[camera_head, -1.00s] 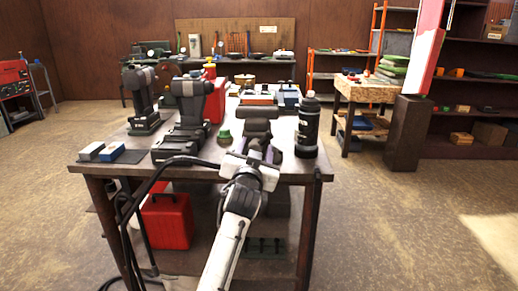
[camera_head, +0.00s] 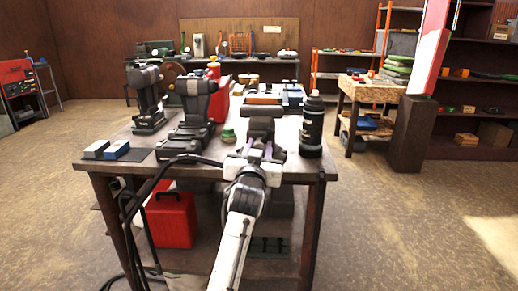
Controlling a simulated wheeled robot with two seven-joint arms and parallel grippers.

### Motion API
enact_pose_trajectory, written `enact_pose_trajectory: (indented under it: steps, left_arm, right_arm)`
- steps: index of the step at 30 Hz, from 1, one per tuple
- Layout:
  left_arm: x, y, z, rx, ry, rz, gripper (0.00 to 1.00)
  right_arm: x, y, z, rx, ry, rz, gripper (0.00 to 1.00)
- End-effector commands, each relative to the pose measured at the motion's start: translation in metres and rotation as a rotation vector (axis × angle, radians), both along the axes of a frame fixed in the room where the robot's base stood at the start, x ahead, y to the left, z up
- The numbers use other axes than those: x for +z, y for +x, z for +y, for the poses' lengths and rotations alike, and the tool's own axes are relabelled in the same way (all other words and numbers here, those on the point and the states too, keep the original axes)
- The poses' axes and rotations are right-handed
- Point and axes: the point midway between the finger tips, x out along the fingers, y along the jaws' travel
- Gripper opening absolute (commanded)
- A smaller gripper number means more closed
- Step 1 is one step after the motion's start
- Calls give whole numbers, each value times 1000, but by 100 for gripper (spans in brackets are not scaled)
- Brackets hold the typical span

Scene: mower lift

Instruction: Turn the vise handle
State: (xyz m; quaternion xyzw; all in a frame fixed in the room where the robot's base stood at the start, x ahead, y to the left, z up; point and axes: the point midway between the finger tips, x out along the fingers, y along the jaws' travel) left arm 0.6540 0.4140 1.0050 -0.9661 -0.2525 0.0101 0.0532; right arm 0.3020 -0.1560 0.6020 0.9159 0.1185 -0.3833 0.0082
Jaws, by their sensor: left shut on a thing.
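The dark vise (camera_head: 264,122) stands on the workbench (camera_head: 295,170) near its front edge, right of centre. My left gripper (camera_head: 261,150) reaches up from the bottom of the view to the front of the vise. Its two purple-grey fingers are shut on the vise handle, at the vise's near side. The handle is small and dark and mostly hidden by the fingers, so I cannot make out its angle. My right gripper is not in view.
A black bottle (camera_head: 311,128) stands close right of the vise. A small green-topped jar (camera_head: 228,135) is to its left. Dark power tools (camera_head: 193,115) and a blue block (camera_head: 116,150) sit further left. A black cable (camera_head: 150,180) hangs over the front edge.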

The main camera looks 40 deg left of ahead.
Motion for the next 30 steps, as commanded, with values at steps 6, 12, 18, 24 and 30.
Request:
enact_pose_trajectory:
  steps: [6, 12, 18, 24, 30]
  left_arm:
    - [0, 1, -1, -2, -132, -80, 8]
    - [1, 1, -1, -2, -220, -135, 8]
    - [1, 1, -1, -3, -268, -165, 8]
    - [1, 1, -1, -3, -282, -174, 8]
    - [1, 1, -1, -3, -282, -174, 8]
  right_arm:
    - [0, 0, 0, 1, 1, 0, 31]
    - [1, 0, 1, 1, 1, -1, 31]
    - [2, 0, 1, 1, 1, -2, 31]
    - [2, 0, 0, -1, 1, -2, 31]
    - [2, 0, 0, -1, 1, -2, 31]
